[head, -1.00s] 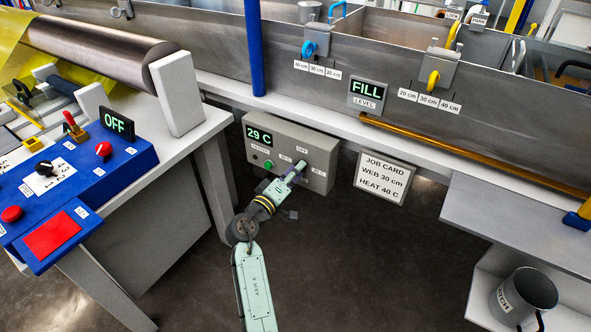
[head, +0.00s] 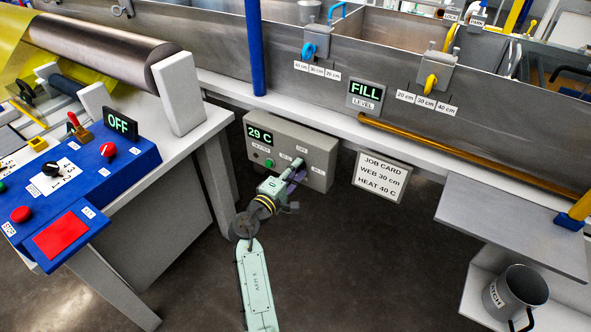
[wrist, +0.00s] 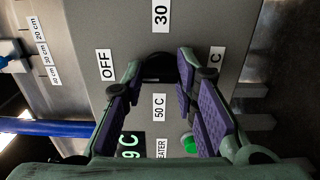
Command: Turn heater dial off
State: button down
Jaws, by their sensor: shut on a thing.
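The heater box (head: 318,152) is a grey panel under the bath's edge, with a lit display (head: 260,134) reading 29 C and a green button (head: 269,163). My gripper (head: 298,168) is at the right part of its front. In the wrist view my gripper (wrist: 160,70) has its purple-padded fingers on both sides of the black heater dial (wrist: 160,66) and is shut on it. Labels OFF (wrist: 105,65), 30 (wrist: 161,15) and 50 C (wrist: 159,107) surround the dial; a label at the right is partly hidden. The dial's pointer is hidden, so its setting cannot be read.
A job card (head: 382,177) reading web 30 cm, heat 40 C hangs right of the box. A blue console (head: 95,165) stands left on a bench. A grey shelf (head: 510,235) and a pitcher (head: 515,295) are at right. Floor below the box is clear.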

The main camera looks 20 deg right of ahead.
jog(key=c, duration=1.3)
grip_release()
jog(key=v, duration=1.2)
